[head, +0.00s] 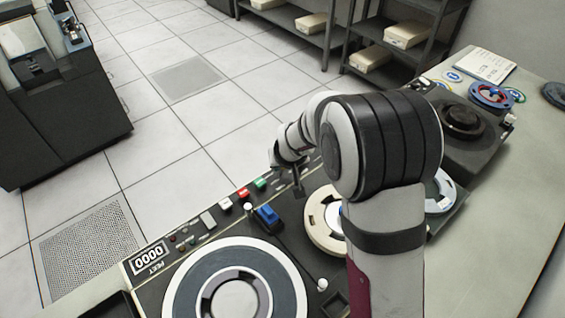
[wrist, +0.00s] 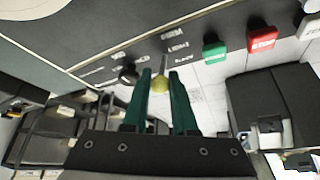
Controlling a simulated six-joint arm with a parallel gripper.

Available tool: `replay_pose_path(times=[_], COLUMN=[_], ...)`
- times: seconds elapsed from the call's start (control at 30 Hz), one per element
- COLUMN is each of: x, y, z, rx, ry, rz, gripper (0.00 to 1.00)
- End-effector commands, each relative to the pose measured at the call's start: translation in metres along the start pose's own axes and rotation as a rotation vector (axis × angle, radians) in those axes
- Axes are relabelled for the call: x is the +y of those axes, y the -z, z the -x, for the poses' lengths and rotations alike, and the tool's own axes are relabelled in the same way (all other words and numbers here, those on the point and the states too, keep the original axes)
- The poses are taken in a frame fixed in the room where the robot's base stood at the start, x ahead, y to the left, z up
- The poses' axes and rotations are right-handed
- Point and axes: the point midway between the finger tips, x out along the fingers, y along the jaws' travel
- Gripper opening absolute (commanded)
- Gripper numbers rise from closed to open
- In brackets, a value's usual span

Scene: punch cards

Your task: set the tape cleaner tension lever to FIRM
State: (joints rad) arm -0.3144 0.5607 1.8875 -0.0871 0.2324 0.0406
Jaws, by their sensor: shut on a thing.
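In the head view my gripper (head: 297,186) is low over the panel's far edge, and the lever is too small or hidden to make out there.
Green (head: 261,184), red (head: 243,193) and white (head: 226,203) buttons line the panel edge near my gripper. A dark knob (wrist: 128,73) stands beside the lever. A blue switch (head: 267,217) and a large tape reel (head: 179,290) lie nearer. My arm hides part of the cream reel (head: 318,225).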

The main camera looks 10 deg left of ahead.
Motion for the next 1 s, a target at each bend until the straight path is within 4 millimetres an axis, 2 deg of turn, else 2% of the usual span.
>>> replay_pose_path(times=[0.23,0.27,0.4,0.43,0.77,0.87,1.0], x=[0.0,0.0,0.0,0.0,0.0,0.0,0.0], y=[-0.001,-0.001,-0.001,-0.001,0.0,0.001,0.001], z=[0.0,0.0,0.0,0.0,0.006,0.023,0.066], rx=[0.001,0.001,0.001,0.001,0.003,0.006,0.009], ry=[0.001,0.001,0.001,0.001,0.001,0.001,0.001], rz=[-0.002,-0.002,-0.002,-0.002,-0.001,0.0,-0.001], gripper=[0.0,0.28,0.53,0.56,0.56,0.56,0.56])
